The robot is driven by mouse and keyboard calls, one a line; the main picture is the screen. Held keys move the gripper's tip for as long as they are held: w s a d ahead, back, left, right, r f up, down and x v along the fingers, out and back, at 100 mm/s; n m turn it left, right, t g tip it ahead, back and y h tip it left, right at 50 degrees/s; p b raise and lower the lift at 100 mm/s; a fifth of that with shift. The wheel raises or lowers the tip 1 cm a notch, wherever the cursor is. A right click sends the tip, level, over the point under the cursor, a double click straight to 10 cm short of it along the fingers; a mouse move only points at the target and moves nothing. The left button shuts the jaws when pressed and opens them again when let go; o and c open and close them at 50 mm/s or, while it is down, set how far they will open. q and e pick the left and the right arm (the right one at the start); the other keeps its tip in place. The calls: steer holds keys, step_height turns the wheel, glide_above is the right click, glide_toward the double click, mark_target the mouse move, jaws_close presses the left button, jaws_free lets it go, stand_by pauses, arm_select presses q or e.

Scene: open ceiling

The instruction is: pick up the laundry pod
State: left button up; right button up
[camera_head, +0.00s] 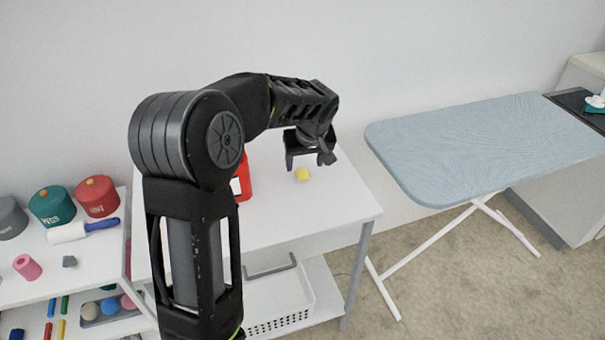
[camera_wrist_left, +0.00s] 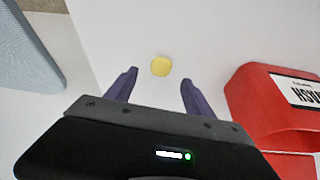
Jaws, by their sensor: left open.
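The laundry pod is a small yellow piece (camera_head: 302,174) lying on the white table (camera_head: 320,207). It also shows in the left wrist view as a rounded yellow shape (camera_wrist_left: 161,66), just beyond the fingertips and between their lines. My left gripper (camera_head: 308,162) is open and empty above the table, close to the pod. Its two purple fingers (camera_wrist_left: 160,78) stand apart in the wrist view, with nothing between them. My right gripper is not in view.
A red container (camera_head: 243,180) stands close by, partly hidden by my arm; it also shows in the wrist view (camera_wrist_left: 262,105). A white basket (camera_head: 280,300) is below. A blue ironing board (camera_head: 480,145) stands at right. Spools and a lint roller (camera_head: 80,230) lie at left.

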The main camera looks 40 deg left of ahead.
mark_target(303, 171)
arm_select(q)
steer(key=x, duration=0.4)
steer(key=shift+a+f+p, duration=0.1)
steer(key=shift+f+p, duration=0.2)
steer(key=shift+c, duration=0.3)
jaws_close()
stand_by(0.4)
